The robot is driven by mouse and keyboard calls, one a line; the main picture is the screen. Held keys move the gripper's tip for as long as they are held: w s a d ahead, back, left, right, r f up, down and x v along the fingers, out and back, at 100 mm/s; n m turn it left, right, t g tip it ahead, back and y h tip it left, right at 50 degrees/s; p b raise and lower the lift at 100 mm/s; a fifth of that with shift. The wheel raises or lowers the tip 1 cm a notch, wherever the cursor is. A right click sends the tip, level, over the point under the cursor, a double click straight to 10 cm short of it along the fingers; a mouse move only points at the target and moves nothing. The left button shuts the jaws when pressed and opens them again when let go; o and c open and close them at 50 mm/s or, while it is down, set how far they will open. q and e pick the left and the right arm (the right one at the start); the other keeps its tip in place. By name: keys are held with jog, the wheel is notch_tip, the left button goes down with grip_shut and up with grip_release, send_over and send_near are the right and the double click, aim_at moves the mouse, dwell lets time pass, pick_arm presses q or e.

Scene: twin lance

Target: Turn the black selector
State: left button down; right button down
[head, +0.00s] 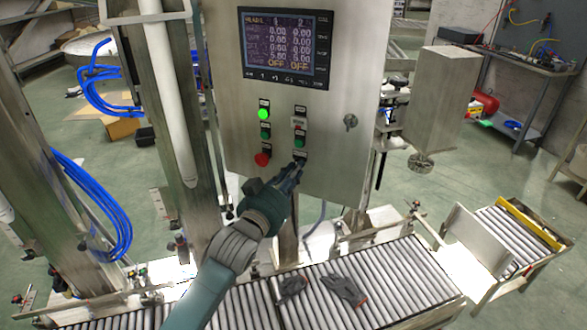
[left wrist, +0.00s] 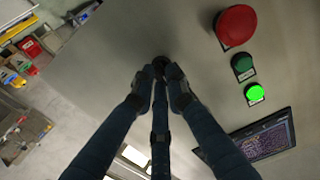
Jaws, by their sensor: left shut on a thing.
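The black selector (left wrist: 161,61) is on the steel control panel (head: 237,130), at the bottom of the right column of controls. In the head view my left gripper (head: 298,167) reaches up from the lower left and covers most of it. In the left wrist view the fingers of my left gripper (left wrist: 161,76) close in on the selector from both sides and are shut on it. Its pointer direction is hidden. My right gripper is in neither view.
A red button (head: 262,160), a green button (head: 265,133) and a lit green lamp (head: 263,114) form the left column. A display (head: 286,47) is above. A roller conveyor (head: 395,285) with dark gloves (head: 345,290) runs below the panel.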

pick_arm(q)
jog(key=shift+f+m+p, duration=0.15)
jog(key=shift+m+p, duration=0.5)
jog(key=shift+m, duration=3.25)
jog(key=c, duration=1.7)
grip_release()
jog(key=shift+c, duration=0.2)
jog(key=v, duration=1.2)
